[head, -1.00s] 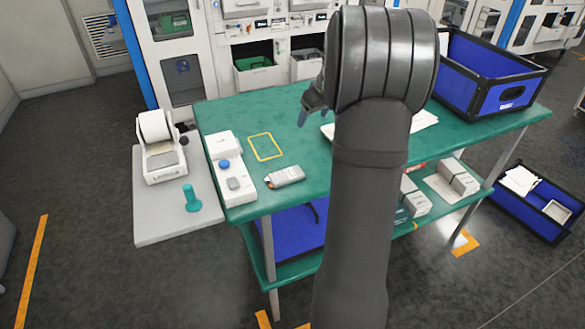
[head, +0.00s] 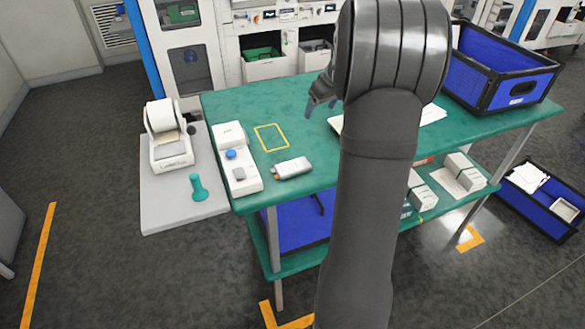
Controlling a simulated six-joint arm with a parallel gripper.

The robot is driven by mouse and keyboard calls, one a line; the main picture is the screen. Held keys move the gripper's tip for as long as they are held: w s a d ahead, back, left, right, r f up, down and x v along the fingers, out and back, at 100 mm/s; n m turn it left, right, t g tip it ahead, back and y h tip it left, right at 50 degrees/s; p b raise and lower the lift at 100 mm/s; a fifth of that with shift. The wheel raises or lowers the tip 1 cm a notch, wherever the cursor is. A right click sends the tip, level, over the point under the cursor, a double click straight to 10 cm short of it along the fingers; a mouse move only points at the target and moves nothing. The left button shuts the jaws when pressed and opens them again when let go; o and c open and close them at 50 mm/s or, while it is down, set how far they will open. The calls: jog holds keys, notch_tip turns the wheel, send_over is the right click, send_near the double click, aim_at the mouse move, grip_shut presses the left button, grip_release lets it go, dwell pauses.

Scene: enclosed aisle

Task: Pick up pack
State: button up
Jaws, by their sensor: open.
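A small light-grey and white pack-like item (head: 293,168) lies flat on the green tabletop (head: 310,150) near its front edge, right of a white device. I take it for the pack but cannot be sure. My gripper (head: 322,106) is open, with its bluish fingers pointing down above the table. It appears apart from the item, farther back and to the right in the head view. I see nothing between the fingers. My arm hides part of the table and part of a white stack of sheets (head: 432,114).
A yellow outlined rectangle (head: 271,138) marks the tabletop. The white device (head: 238,172) has a blue button. A blue crate (head: 470,82) sits back right. White boxes (head: 422,198) lie on the lower shelf.

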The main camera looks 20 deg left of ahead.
jog(key=shift+o, duration=0.4)
jog(key=o, duration=0.6)
jog(key=shift+c, duration=0.2)
notch_tip(320, 180, up, 6)
jog(key=m+g+h, duration=0.2)
jog(key=h, duration=0.2)
send_over(293, 166)
jog(key=f, duration=1.1)
jog(key=shift+w+a+f, duration=0.1)
jog(key=shift+w+f, duration=0.1)
jog(key=shift+w, duration=0.1)
jog(key=shift+s+f, duration=0.15)
jog(key=shift+f, duration=1.25)
jog(key=shift+s+f, duration=0.1)
jog(key=shift+f, duration=1.25)
